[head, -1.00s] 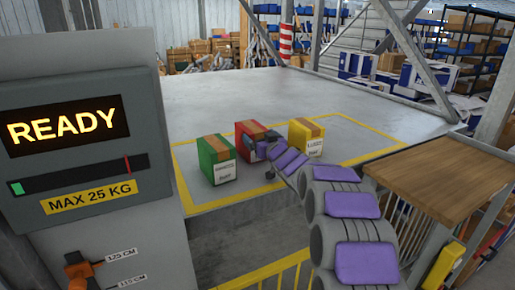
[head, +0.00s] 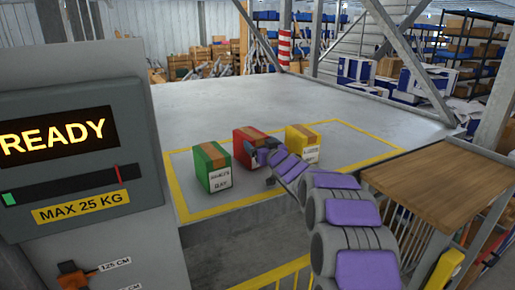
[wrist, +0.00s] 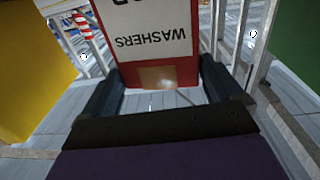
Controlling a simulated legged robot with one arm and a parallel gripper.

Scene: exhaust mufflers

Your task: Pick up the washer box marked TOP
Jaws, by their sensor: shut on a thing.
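The red box (head: 245,136) with a brown tape strip sits on the grey platform (head: 290,95), between a green box (head: 212,167) and a yellow box (head: 301,136). My gripper (head: 264,156) is at the red box's front right and hides part of it. In the wrist view the red box (wrist: 187,72) shows a white label reading WASHERS upside down, with a second word cut off by the top edge. My gripper (wrist: 163,82) is shut on this box, a finger at each side. I cannot tell whether the box is clear of the platform.
A yellow painted outline (head: 345,122) surrounds the boxes on the platform. A grey panel reading READY and MAX 25 KG (head: 75,150) stands at the left. A wooden-topped stand (head: 440,185) is at the right, below a slanted metal beam (head: 410,60). The platform behind the boxes is clear.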

